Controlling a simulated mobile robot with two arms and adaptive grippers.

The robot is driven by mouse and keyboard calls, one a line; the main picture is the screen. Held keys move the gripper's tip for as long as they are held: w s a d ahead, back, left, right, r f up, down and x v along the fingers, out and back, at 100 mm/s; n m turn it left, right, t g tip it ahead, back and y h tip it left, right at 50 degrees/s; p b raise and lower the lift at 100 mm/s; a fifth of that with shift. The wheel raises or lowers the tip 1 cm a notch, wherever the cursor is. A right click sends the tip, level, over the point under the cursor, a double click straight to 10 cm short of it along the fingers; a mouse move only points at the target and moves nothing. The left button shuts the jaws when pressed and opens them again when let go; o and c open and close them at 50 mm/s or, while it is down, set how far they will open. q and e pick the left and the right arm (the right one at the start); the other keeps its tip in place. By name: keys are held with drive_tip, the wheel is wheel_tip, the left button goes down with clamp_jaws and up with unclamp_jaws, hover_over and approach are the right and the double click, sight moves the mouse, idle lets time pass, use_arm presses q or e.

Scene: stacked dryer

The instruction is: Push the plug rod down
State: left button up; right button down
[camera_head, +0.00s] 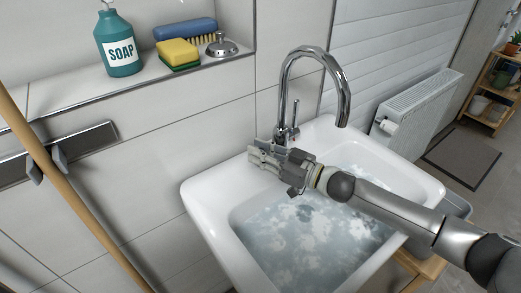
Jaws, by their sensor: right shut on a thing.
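The white sink (200,198) holds cloudy, bluish water that hides its drain. The chrome faucet (285,85) rises from the sink's back rim and curves over to the right. A thin upright lever (295,112) shows on the faucet's body. My right gripper (262,153) reaches in from the right, over the water, to the back rim just left of the faucet base. It is shut around the spot of the plug rod, which the fingers hide, so its height cannot be told. My left gripper is not in view.
A tiled ledge holds a teal soap bottle (121,45), a yellow-green sponge (178,52), a blue brush (185,28) and a metal stopper-like piece (221,46). A wooden pole (62,180) leans at left. A white radiator (420,105) is at right.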

drive_tip(key=c, duration=1.6)
unclamp_jaws()
drive_tip(key=shift+f, duration=0.3)
drive_tip(key=shift+r, duration=0.1)
drive_tip(key=shift+s+d, duration=0.1)
drive_tip(key=shift+d, duration=0.05)
drive_tip(key=v, duration=1.1)
drive_tip(key=shift+s+d, duration=0.3)
